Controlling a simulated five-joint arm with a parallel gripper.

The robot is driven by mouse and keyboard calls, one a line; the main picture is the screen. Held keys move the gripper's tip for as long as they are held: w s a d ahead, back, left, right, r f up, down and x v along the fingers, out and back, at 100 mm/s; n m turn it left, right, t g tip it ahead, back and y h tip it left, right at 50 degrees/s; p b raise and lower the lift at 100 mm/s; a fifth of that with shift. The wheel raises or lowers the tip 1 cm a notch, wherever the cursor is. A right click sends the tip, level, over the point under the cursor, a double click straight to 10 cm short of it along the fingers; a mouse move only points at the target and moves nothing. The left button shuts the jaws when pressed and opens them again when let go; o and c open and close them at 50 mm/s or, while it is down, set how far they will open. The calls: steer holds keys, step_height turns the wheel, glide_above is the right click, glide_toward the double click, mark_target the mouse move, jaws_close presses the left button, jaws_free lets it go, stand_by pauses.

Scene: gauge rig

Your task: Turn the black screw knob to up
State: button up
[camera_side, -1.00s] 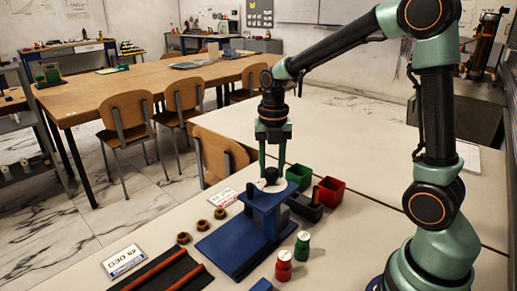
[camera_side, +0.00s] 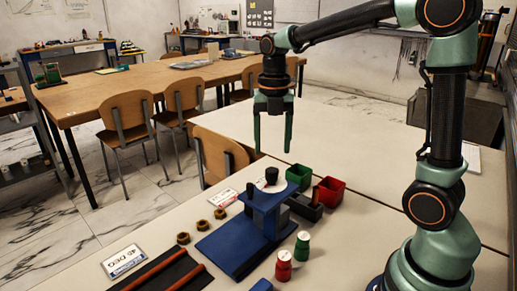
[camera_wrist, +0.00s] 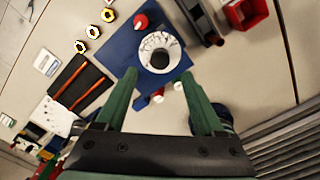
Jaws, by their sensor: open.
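The black screw knob (camera_side: 271,175) stands upright on the white round dial (camera_side: 259,186) on top of the blue stand (camera_side: 240,245). In the wrist view the knob (camera_wrist: 159,59) sits over the lower part of the dial (camera_wrist: 150,42), which carries small marks too fine to read. I cannot tell which way the knob points. My gripper (camera_side: 272,151) is open and empty above the knob, clear of it, with its fingers pointing down. In the wrist view my gripper's fingers (camera_wrist: 158,77) reach toward the knob from either side, with nothing between them.
A green bin (camera_side: 299,176), a red bin (camera_side: 330,190) and a dark tray (camera_side: 306,208) stand right of the stand. A red bottle (camera_side: 283,267) and a green bottle (camera_side: 301,247) stand in front. Brass nuts (camera_side: 203,226) and a "45 DEG" card (camera_side: 123,260) lie left.

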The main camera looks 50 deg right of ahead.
mark_target(274, 173)
steer(key=shift+r, duration=2.8)
steer(key=s+a+f+m+t, duration=0.2)
steer(key=s+m, duration=0.2)
steer(key=m, duration=0.9)
steer(key=s+a+f+m+t, duration=0.1)
steer(key=s+m, duration=0.4)
steer(key=m, duration=0.9)
steer(key=a+t, duration=0.1)
steer(key=t, duration=0.1)
steer(key=shift+s+f+t, duration=0.25)
steer(key=shift+f+t, duration=0.05)
steer(key=shift+f, duration=0.1)
